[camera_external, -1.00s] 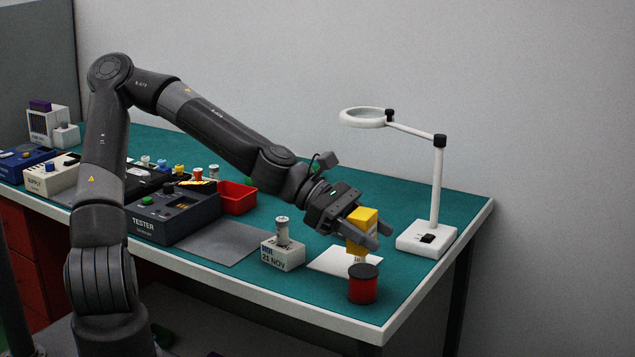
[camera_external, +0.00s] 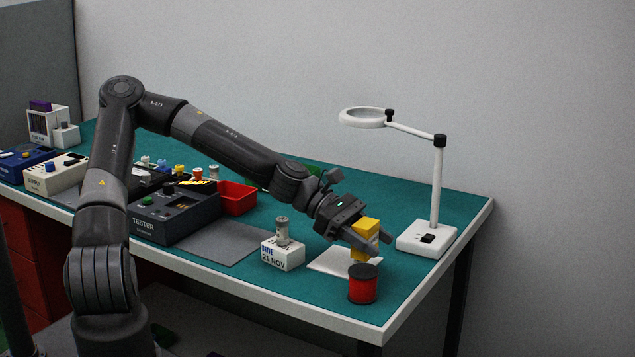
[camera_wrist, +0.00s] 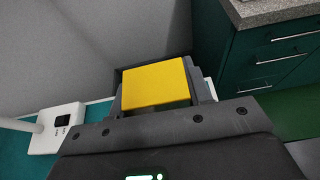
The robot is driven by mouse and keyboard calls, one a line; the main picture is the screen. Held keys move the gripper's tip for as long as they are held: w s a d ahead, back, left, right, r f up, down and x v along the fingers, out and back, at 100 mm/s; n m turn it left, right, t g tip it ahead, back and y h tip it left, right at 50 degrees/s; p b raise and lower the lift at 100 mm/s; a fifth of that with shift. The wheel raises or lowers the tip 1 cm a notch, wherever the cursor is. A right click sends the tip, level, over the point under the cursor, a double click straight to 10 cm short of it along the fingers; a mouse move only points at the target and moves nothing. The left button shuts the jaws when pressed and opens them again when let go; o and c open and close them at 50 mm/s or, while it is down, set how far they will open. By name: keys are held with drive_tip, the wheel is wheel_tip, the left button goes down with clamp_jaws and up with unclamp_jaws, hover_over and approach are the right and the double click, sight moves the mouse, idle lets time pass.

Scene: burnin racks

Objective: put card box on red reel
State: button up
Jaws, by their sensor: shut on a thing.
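The card box is a small yellow block (camera_external: 366,227). It is held between the fingers of my gripper (camera_external: 368,240), which is shut on it. In the wrist view the yellow top of the box (camera_wrist: 155,84) shows between the jaws. The red reel (camera_external: 362,289) has a black top and stands upright near the front right of the table. The box is behind and just above the reel's top in the external view; I cannot tell whether they touch. The lower part of the box is partly hidden by the reel and a finger.
A white magnifier lamp (camera_external: 428,237) stands to the right. A white block marked 21 NOV (camera_external: 282,254) with a grey cylinder on it is left of the reel. A white sheet (camera_external: 330,262) lies behind the reel. The tester (camera_external: 180,213) and a red bin (camera_external: 237,199) are farther left.

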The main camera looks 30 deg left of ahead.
drive_tip(key=shift+f, duration=1.6)
drive_tip(key=shift+f, duration=0.1)
drive_tip(key=o, duration=1)
drive_tip(key=v, duration=1.2)
